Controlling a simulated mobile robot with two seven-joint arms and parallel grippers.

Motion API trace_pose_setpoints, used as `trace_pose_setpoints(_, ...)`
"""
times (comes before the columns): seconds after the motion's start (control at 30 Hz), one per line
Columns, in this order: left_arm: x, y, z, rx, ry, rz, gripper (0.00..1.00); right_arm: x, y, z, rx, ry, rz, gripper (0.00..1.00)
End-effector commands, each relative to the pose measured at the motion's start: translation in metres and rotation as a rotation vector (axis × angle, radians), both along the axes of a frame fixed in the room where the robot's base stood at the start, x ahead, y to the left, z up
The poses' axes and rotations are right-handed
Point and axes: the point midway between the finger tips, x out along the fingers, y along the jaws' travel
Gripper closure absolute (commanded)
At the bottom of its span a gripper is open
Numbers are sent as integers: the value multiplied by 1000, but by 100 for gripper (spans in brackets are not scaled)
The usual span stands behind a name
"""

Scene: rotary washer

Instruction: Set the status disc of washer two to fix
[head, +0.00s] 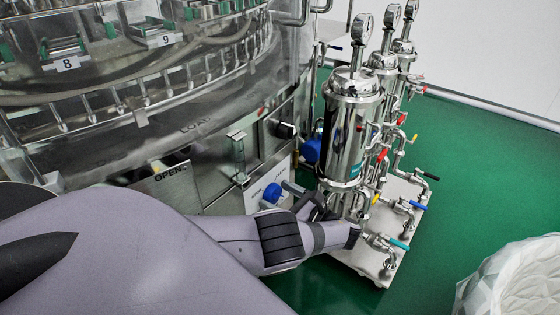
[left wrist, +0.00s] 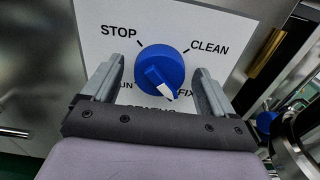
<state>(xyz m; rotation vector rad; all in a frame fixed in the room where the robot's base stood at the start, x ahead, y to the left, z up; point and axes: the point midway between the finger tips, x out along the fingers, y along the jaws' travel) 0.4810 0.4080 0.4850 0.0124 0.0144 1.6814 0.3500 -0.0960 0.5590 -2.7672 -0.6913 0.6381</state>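The status disc is a round blue knob with a white-tipped pointer (left wrist: 161,70), on a white plate in the left wrist view. STOP is at upper left, CLEAN at upper right, and partly hidden RUN and FIX are at lower left and lower right. The pointer aims to the lower right, close to FIX. In the head view the blue knob (head: 272,192) is on the machine's lower front. My left gripper (left wrist: 158,66) is open, one finger on each side of the knob, with gaps visible. It also shows in the head view (head: 306,200). My right gripper is not in view.
The steel washer (head: 180,110) fills the left. Steel filter cylinders (head: 352,130) with gauges, pipes and coloured valve handles stand on a white base (head: 405,215), close to the right of my left gripper. A white-lined bin (head: 515,280) is at lower right. Green floor (head: 480,170) is clear between.

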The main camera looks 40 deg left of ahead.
Motion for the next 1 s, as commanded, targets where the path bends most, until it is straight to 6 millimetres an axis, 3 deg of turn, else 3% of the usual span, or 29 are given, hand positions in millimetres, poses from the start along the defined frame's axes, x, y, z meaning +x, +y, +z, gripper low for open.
trace_pose_setpoints(0.27, 1, -9, -1, -1, -2, -1, 13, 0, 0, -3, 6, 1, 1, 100)
trace_pose_setpoints(0.47, 6, -42, -3, -2, -2, -4, 13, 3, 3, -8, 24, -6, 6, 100)
trace_pose_setpoints(0.7, 8, -68, -2, -1, -1, -2, 13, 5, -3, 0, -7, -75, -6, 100)
trace_pose_setpoints(1.0, 8, -71, 0, 0, -1, 0, 13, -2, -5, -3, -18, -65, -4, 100)
